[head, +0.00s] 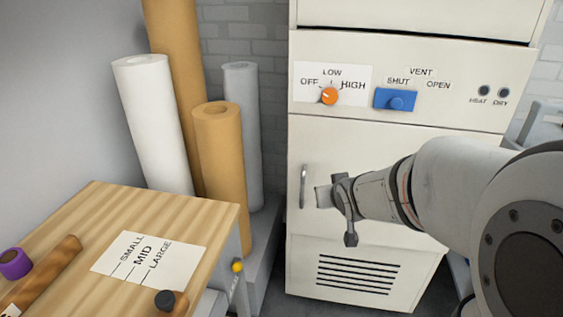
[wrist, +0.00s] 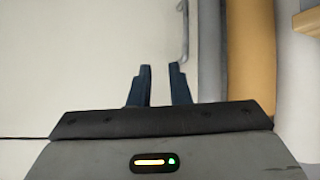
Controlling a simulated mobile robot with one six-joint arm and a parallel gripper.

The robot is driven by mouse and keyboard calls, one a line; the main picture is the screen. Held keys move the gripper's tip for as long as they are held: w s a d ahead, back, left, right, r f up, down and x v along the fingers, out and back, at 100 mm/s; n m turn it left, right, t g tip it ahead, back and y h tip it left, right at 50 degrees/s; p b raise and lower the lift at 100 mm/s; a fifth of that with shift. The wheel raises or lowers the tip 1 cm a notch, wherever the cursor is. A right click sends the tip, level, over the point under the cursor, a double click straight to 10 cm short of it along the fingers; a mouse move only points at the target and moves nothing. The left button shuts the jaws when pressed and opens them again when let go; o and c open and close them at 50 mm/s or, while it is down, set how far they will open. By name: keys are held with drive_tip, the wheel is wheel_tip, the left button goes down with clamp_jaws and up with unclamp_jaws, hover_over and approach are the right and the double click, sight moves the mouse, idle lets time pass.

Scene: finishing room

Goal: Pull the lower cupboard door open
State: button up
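The lower cupboard door (head: 365,170) is a cream panel with dark vent slots near its bottom, and it looks closed. Its upright metal handle (head: 303,187) is on the door's left side. In the wrist view the handle (wrist: 184,35) shows at the top, beyond and slightly right of the fingertips. My gripper (head: 322,197) is just right of the handle in the head view, in front of the door. In the wrist view my gripper (wrist: 160,68) has its two dark fingers apart with nothing between them. The handle is not between the fingers.
Above the door are an orange knob (head: 329,96) and a blue vent slider (head: 396,99). A wooden bench (head: 200,210) with a label card stands at left. Tall paper rolls (head: 219,150) stand behind it. Some floor shows between bench and cupboard.

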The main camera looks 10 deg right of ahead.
sight(303, 185)
drive_tip(key=w+a+f+n+t+y+b, duration=0.25)
drive_tip(key=w+f+t+y+b, duration=0.4)
drive_tip(key=w+f+b, duration=0.4)
drive_tip(key=shift+h, duration=0.35)
drive_tip(key=x, duration=0.4)
drive_tip(key=b+x, duration=0.1)
drive_tip(key=x, duration=0.2)
drive_tip(key=shift+r, duration=0.25)
clamp_jaws()
drive_tip(key=shift+d, duration=0.1)
